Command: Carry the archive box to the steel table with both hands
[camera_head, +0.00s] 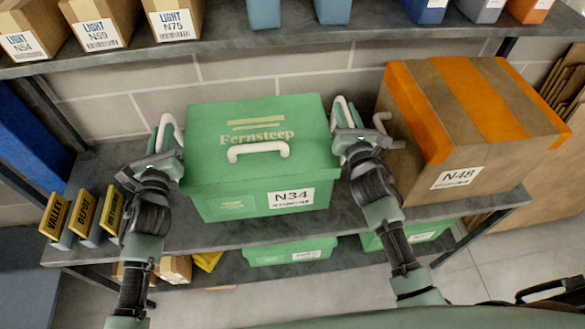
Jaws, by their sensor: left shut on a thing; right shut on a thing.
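The green archive box (255,160) sits on the middle shelf (225,238) of a rack. It has a white top handle, the word Fernsteep and a label N34. My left gripper (172,150) is shut at the box's left side. My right gripper (342,135) is shut at its right side. The grasped parts of the box are partly hidden behind the grippers. The box looks level; I cannot tell whether its base touches the shelf. The steel table cannot be made out in this view.
A large brown box with orange stripes, N48 (458,178), stands close on the right. Yellow-labelled file holders (85,215) stand on the left. An upper shelf (290,37) with small boxes runs above. More green boxes (290,252) are on the shelf below.

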